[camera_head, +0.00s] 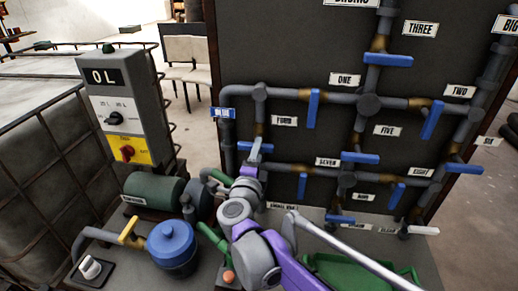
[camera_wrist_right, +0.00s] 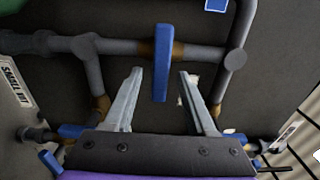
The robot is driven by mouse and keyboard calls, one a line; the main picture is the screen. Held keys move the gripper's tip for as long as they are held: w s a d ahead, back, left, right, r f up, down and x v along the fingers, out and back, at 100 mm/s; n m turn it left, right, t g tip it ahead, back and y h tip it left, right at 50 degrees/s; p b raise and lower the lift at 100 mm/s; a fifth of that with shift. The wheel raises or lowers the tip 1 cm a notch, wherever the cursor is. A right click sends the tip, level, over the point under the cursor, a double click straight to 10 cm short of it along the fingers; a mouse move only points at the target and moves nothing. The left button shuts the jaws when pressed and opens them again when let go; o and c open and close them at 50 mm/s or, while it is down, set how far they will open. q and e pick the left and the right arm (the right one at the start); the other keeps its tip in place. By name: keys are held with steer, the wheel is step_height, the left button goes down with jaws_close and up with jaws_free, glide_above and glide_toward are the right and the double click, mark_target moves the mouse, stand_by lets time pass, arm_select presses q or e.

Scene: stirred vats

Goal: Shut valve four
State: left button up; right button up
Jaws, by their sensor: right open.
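Valve four's blue handle (camera_wrist_right: 161,62) stands between the fingertips of my right gripper (camera_wrist_right: 161,73) in the right wrist view. The handle lies across its grey pipe (camera_wrist_right: 199,53), beside a brass body. The two silver fingers are open, one on each side of the handle, with a gap to it on both sides. In the head view my right gripper (camera_head: 256,148) hides much of this handle, and a blue part (camera_head: 267,148) shows beside it. The label FOUR (camera_head: 284,121) is just above and to the right. My left gripper is not in view.
A control box (camera_head: 125,105), a blue pot (camera_head: 172,243) and a green motor (camera_head: 152,191) stand to the left.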

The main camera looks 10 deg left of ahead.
steer(key=s, duration=0.8)
steer(key=shift+d, duration=0.1)
steer(key=s+d+f+n+g+p, duration=0.1)
steer(key=s+d+f+n+g, duration=0.3)
steer(key=d, duration=0.5)
steer(key=s+d+f+n+g+p, duration=0.1)
steer(key=s+d+f+n+g, duration=0.3)
steer(key=s+d+f+n, duration=0.4)
steer(key=s+d+f+n+g+p, duration=0.2)
steer(key=s+d+f+n+g, duration=0.2)
steer(key=s+d, duration=0.7)
step_height(320, 180, down, 3)
steer(key=shift+s+d+f+n+g, duration=0.15)
steer(key=shift+d+n+g, duration=0.15)
steer(key=shift+n, duration=0.8)
